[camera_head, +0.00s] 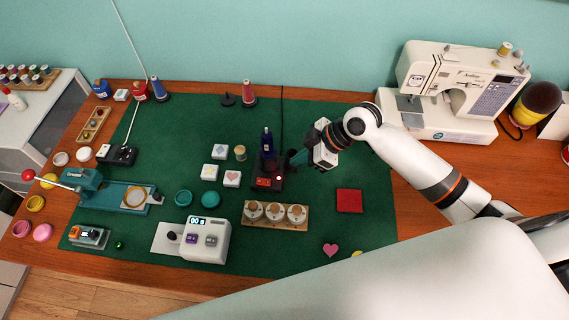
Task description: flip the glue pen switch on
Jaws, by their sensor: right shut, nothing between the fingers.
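The glue pen (267,142) is dark blue and stands upright in a black base (268,170) near the middle of the green mat. A red switch (263,182) is on the front of the base, with a small bright pinkish light to its right. Its exact tilt is too small to tell. My right gripper (294,158) is shut and empty. Its dark fingertips point left, close beside the right side of the base; I cannot tell whether they touch it. My left gripper is not in view.
A wooden holder (247,222) with several white-lidded jars sits in front of the base. A red square (349,201) lies to the right. White tiles (232,179) and a small wooden-topped jar (240,153) are left. A sewing machine (445,97) stands at the back right.

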